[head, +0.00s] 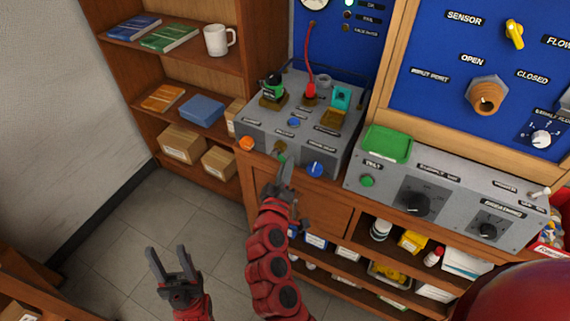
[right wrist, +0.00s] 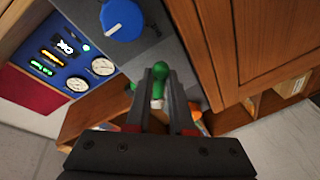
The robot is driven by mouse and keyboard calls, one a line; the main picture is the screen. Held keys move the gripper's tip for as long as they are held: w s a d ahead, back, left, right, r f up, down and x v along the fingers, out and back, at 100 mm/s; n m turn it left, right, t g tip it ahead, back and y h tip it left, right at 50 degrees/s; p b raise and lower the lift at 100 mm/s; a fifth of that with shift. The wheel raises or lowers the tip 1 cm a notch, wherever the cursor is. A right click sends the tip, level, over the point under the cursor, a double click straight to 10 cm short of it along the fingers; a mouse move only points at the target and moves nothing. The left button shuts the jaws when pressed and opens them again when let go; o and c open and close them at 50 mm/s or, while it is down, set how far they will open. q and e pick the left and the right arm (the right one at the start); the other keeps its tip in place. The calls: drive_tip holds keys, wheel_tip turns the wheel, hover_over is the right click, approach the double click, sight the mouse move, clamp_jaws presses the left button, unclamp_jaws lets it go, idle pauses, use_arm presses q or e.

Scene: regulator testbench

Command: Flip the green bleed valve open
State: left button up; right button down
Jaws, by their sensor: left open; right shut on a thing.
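The green bleed valve (head: 281,157) is a small green lever on the front face of the grey test box (head: 352,152), partly hidden by my gripper. In the right wrist view the green lever (right wrist: 159,82) stands between the two fingers. My right gripper (head: 284,166) is shut on it; it also shows in the right wrist view (right wrist: 160,72). My left gripper (head: 167,251) is open and empty, low over the floor, well away from the box.
A blue knob (head: 315,169) is just right of my right gripper, and an orange knob (head: 247,143) is to its left. The box top holds several fittings. A second grey panel (head: 455,195) stands at the right. The floor (head: 125,210) at left is clear.

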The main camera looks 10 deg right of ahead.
drive_tip(key=c, duration=0.8)
unclamp_jaws()
drive_tip(key=shift+b+v, duration=1.8)
drive_tip(key=shift+v, duration=6.9)
drive_tip(key=shift+w+a+r, duration=0.1)
